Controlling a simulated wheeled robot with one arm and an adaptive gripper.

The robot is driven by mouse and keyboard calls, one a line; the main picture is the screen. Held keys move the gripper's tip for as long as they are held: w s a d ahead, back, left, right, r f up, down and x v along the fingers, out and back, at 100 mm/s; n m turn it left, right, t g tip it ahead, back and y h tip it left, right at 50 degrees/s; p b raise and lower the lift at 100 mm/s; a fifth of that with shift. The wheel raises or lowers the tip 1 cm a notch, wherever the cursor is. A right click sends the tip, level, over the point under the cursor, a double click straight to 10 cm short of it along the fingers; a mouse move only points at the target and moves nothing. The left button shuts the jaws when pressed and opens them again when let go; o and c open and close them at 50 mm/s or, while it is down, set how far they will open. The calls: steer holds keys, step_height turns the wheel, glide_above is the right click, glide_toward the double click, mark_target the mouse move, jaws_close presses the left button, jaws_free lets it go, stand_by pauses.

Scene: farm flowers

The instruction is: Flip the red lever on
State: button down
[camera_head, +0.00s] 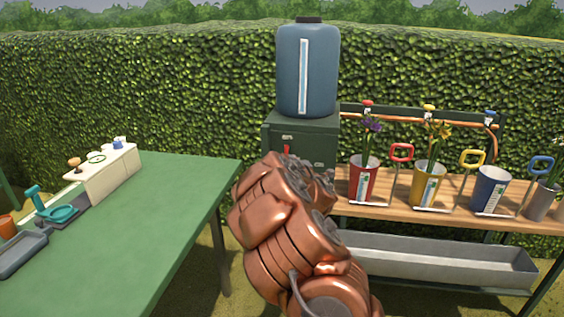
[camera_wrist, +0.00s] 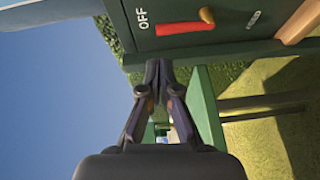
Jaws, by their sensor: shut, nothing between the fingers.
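The red lever (camera_head: 287,150) is on the front of the dark green cabinet (camera_head: 316,133) under the blue tank, partly hidden by my arm in the head view. In the wrist view the red lever (camera_wrist: 184,28) lies along the cabinet face (camera_wrist: 235,27), near a white "OFF" label (camera_wrist: 142,18) and a brownish knob (camera_wrist: 207,15). That view is turned on its side. My gripper (camera_wrist: 160,64) is shut and empty. Its tips appear close to the cabinet's edge, beside the lever; I see no clear contact. In the head view my copper-coloured arm hides the fingertips.
A blue tank (camera_head: 308,72) stands on the cabinet. To the right, a wooden bench (camera_head: 390,213) holds red (camera_head: 363,180), yellow (camera_head: 428,187) and blue (camera_head: 488,192) buckets. A green table (camera_head: 140,235) fills the left. A hedge (camera_head: 150,80) closes off the back.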

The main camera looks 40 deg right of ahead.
steer(key=shift+w+f+n+t+y, duration=0.15)
steer(key=shift+f+n+t+y, duration=0.2)
steer(key=shift+f+n, duration=0.25)
steer(key=shift+w+f+n+t+y, duration=0.1)
steer(key=shift+f+n+t+y, duration=0.25)
steer(key=shift+f, duration=0.3)
steer(key=x, duration=1)
steer(key=shift+s+d+m, duration=0.1)
steer(key=shift+s+m, duration=0.05)
steer(key=shift+m, duration=0.1)
